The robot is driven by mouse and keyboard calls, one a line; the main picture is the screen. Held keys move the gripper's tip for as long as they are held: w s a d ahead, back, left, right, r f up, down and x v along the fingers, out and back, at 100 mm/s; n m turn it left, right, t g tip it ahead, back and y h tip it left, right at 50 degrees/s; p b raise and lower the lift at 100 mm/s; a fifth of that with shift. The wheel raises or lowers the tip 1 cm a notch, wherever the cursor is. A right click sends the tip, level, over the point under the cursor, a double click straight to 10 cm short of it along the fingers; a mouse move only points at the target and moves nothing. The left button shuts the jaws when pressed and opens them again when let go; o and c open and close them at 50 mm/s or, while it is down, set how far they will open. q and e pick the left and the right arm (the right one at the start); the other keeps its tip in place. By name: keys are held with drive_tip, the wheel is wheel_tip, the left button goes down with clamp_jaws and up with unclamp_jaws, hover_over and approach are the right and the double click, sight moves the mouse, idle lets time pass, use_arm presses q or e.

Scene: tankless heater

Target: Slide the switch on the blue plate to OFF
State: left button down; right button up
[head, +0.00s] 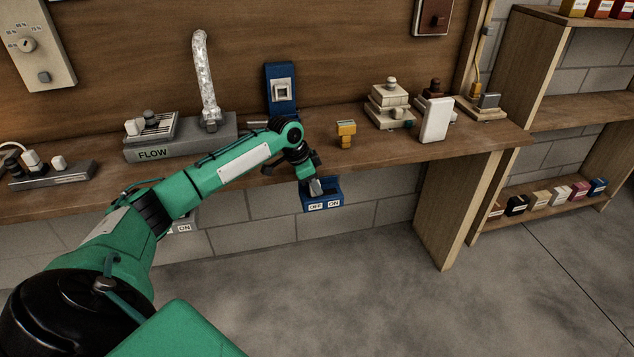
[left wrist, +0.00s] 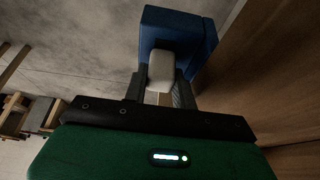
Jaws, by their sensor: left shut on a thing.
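The blue plate (head: 337,189) hangs at the front edge of the wooden counter, with an OFF label on its left and an ON label on its right. Its pale grey switch knob (head: 315,187) shows above the OFF label, partly hidden by my left gripper (head: 312,181). In the left wrist view the blue plate (left wrist: 185,35) lies beyond the fingers. The pale knob (left wrist: 160,70) sits between the dark fingers of my left gripper (left wrist: 160,88), which are shut on it. My right gripper is not in view.
A yellow fitting (head: 346,133) stands on the counter right of my arm. A blue panel (head: 281,90) stands at the backboard behind it. A grey FLOW box (head: 180,149) sits left. The floor (head: 400,290) in front is clear.

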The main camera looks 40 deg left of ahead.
use_arm(q)
drive_tip(key=c, duration=1.5)
unclamp_jaws()
drive_tip(key=shift+a+f, duration=0.1)
drive_tip(key=shift+a, duration=0.05)
drive_tip(key=shift+o, duration=0.5)
drive_tip(key=shift+s+a, duration=0.1)
drive_tip(key=shift+s, duration=0.1)
drive_tip(key=shift+r, duration=0.4)
drive_tip(key=v, duration=1.3)
drive_tip(key=shift+s, duration=0.15)
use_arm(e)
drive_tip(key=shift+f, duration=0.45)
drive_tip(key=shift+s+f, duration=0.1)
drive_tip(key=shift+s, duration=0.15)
